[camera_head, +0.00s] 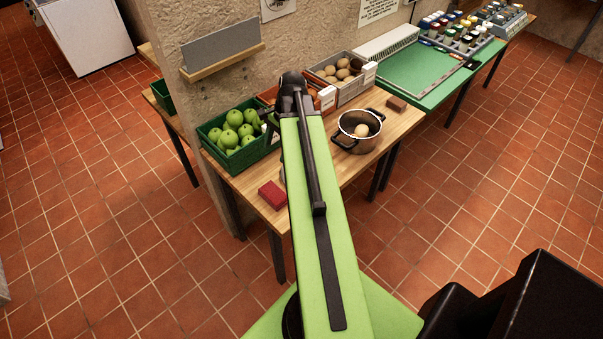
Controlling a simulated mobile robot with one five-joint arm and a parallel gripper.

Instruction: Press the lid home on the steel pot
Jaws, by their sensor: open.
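The steel pot (355,143) stands upright on the wooden table, just right of my arm. My green arm reaches up over the table, left of the pot.
On the wooden table (328,175), a green crate of green apples (230,132) stands left and a grey crate of brown round things (340,75) behind. A green-topped table (425,72) adjoins.

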